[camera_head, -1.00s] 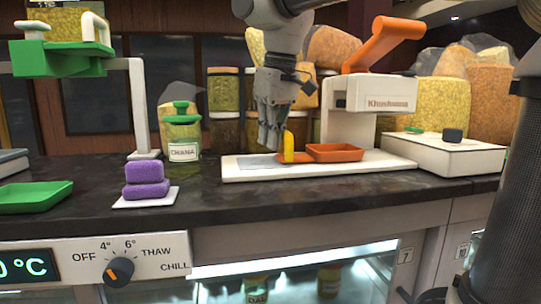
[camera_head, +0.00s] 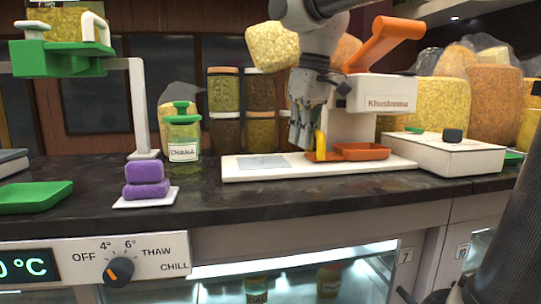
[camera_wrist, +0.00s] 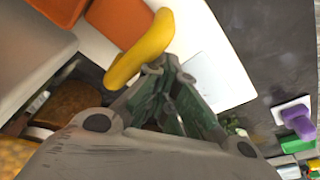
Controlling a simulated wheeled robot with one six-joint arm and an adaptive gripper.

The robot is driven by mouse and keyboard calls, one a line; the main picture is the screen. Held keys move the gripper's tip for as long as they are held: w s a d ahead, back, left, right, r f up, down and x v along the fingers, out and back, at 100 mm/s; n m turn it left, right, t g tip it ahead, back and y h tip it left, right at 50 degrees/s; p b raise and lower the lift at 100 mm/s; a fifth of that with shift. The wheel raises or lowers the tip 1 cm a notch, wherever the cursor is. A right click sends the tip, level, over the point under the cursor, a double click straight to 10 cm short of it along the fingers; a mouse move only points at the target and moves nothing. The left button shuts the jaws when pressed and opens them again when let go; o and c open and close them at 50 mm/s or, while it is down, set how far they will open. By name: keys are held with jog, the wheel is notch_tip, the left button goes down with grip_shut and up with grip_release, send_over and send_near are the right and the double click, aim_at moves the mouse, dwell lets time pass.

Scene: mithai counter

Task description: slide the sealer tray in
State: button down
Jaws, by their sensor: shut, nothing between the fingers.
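The orange sealer tray (camera_head: 362,151) lies on the white base (camera_head: 240,174) of the sealer (camera_head: 375,94), beneath its white head with the orange lever. Its upright yellow handle (camera_head: 320,145) stands at the tray's left end. My gripper (camera_head: 302,146) is shut and empty, low over the base, just left of the handle. In the wrist view its fingertips (camera_wrist: 163,66) are close against the yellow handle (camera_wrist: 143,48), with the orange tray (camera_wrist: 118,18) beyond it. I cannot tell if they touch. Part of the tray's far side is hidden under the head.
Left on the counter are a purple block stack (camera_head: 147,181), a green-lidded jar (camera_head: 183,138), a green-and-white stand (camera_head: 62,62) and a green tray (camera_head: 35,197). A white box (camera_head: 450,152) stands right of the sealer. The base's left part is clear.

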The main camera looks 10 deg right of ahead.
jog(key=shift+d, duration=0.35)
jog(key=shift+a, duration=1.5)
notch_tip(320, 180, up, 9)
